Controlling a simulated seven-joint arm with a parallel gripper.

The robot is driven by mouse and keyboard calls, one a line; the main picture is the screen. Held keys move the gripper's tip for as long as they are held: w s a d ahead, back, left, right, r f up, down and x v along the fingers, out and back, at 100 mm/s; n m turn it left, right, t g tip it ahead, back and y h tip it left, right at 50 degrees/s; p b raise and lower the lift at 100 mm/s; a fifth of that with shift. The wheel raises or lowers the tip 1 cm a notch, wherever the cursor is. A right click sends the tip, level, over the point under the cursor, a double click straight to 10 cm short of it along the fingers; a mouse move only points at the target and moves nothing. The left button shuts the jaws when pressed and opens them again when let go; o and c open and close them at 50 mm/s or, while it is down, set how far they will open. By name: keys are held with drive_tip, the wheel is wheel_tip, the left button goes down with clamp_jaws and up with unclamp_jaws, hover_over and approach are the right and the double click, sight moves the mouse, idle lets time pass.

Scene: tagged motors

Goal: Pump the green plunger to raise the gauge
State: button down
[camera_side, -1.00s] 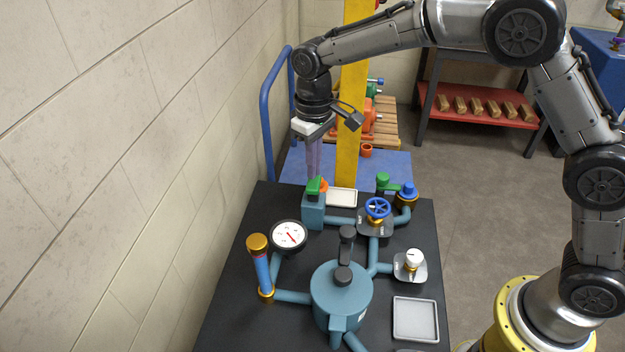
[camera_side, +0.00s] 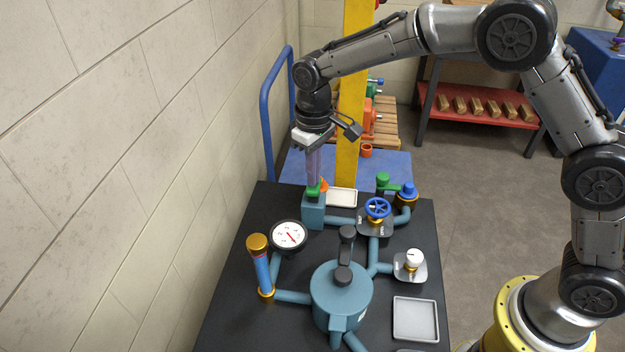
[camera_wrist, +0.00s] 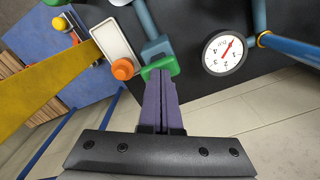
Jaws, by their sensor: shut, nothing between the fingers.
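The green plunger (camera_side: 313,190) sits on top of a blue-grey pump box (camera_side: 313,213) at the back of the black bench. My gripper (camera_side: 314,181) is shut and empty, pointing down with its purple fingertips at the plunger's top. In the wrist view the closed fingertips (camera_wrist: 160,82) overlap the green plunger handle (camera_wrist: 161,66); exact contact is hard to tell. The white round gauge (camera_side: 289,236) with a red needle stands left of centre; it also shows in the wrist view (camera_wrist: 225,53).
A blue handwheel (camera_side: 377,208), a teal tank (camera_side: 341,295) and a gold-topped blue column (camera_side: 261,266) stand nearer. A yellow post (camera_side: 350,130) rises behind.

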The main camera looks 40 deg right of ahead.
drive_tip(key=shift+f, duration=0.85)
drive_tip(key=shift+r, duration=1.95)
drive_tip(key=shift+f, duration=0.15)
drive_tip(key=shift+f, duration=1.75)
drive_tip(key=shift+r, duration=1.85)
drive_tip(key=shift+f, duration=0.1)
